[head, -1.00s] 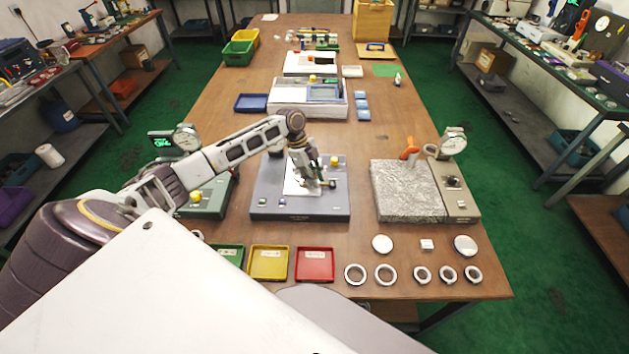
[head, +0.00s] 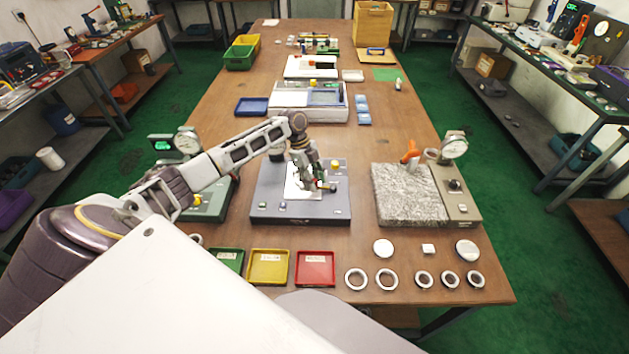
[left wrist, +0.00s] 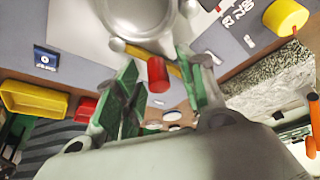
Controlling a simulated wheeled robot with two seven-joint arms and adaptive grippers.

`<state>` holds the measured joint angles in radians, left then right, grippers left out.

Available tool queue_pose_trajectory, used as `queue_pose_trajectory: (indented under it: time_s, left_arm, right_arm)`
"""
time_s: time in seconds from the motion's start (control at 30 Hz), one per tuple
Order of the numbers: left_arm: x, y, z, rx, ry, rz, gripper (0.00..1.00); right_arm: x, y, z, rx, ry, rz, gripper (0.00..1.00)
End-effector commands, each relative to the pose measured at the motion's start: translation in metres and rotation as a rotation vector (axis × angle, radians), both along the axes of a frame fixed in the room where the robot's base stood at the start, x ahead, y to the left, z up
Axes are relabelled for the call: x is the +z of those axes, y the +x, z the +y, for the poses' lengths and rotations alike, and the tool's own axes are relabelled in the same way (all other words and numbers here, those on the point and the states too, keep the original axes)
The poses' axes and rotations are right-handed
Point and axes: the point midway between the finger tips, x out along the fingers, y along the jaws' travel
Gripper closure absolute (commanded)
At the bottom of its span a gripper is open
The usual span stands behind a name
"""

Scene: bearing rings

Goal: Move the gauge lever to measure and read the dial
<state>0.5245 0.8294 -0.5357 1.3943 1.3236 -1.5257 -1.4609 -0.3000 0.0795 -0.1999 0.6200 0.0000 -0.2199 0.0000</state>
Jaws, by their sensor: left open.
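A grey gauge fixture (head: 268,208) with a white plate (head: 297,178) stands mid-table under my left arm. My left gripper (head: 322,184) is low over its right part, fingers pointing down. In the left wrist view, the green finger pads (left wrist: 160,88) are apart. A red lever knob (left wrist: 157,75) shows between them; I cannot tell whether either pad touches it. A yellow rod and a large round silver part (left wrist: 137,14) lie behind it. The fixture's dial face cannot be read here. My right gripper is not in view.
A yellow knob (head: 336,165) sits on the fixture near the gripper. A dial gauge (head: 187,142) stands left, and another (head: 454,147) rises behind a stone block (head: 405,195) at right. Green, yellow (head: 268,267) and red (head: 315,269) trays and several rings lie in front.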

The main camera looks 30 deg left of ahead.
Motion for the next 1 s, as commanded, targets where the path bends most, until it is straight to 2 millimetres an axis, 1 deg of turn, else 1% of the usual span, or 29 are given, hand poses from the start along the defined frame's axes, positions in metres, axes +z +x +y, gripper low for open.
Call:
queue_pose_trajectory:
  time_s: [0.17, 0.37, 0.57, 0.8, 1.0]
  left_arm:
    - [0.003, 0.0, 0.001, 0.0, -0.001, 0.0, 0.6]
    - [0.016, 0.001, 0.006, -0.001, -0.001, -0.001, 0.6]
    - [0.04, 0.003, 0.017, 0.001, 0.0, -0.003, 0.6]
    - [0.073, 0.004, 0.031, 0.001, 0.0, -0.002, 0.6]
    - [0.096, 0.005, 0.041, 0.001, 0.0, -0.002, 0.6]
  right_arm:
    - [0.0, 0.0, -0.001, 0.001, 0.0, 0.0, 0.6]
    - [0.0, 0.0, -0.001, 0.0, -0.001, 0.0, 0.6]
    - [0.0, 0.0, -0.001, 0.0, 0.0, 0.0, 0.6]
    - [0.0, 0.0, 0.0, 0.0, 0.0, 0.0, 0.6]
    - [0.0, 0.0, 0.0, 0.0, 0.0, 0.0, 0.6]
